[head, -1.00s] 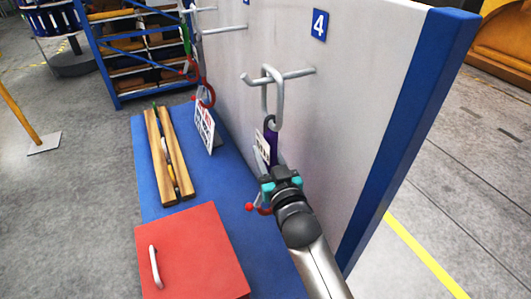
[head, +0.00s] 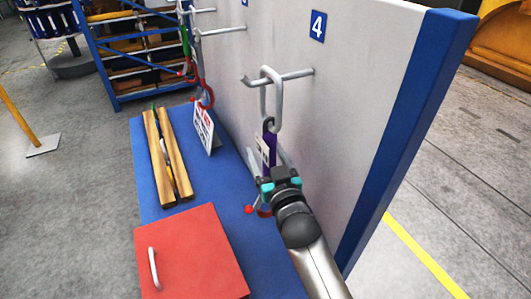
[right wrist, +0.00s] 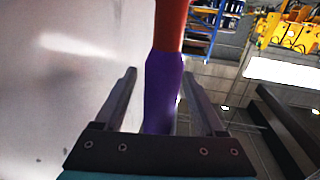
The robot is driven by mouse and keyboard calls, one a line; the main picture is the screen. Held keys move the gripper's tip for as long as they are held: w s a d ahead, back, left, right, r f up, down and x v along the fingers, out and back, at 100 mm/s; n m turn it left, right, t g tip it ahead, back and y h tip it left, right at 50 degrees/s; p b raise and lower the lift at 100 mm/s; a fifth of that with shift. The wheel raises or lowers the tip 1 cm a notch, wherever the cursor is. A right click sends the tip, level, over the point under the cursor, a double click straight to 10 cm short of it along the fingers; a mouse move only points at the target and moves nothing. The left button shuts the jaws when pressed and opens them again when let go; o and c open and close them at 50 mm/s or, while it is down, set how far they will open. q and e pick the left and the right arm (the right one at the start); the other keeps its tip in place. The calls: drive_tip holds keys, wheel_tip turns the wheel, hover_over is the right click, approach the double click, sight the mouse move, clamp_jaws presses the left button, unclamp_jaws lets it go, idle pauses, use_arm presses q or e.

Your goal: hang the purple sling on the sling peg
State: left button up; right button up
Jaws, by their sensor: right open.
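The purple sling (head: 269,146) hangs upright beside the grey wall panel. Its long metal link (head: 264,97) hangs around the peg (head: 295,75) beside the number 4 sign. A pale tag hangs on the sling, and a red hook shows low behind my gripper. My right gripper (head: 267,160) is open, with its fingers on either side of the sling. In the right wrist view, the purple strap (right wrist: 163,92) passes between the spread fingers, with a red part above it. My left gripper is not in view.
A number 4 sign (head: 318,26) is on the panel (head: 370,70). Other pegs with slings are farther left. The blue bench top (head: 225,188) holds a red lidded box (head: 195,250), wooden bars (head: 178,155) and a white sign (head: 203,128).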

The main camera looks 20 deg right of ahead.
drive_tip(key=s+b, duration=0.1)
drive_tip(key=s, duration=1.4)
drive_tip(key=shift+d, duration=0.3)
drive_tip(key=shift+s+f, duration=0.1)
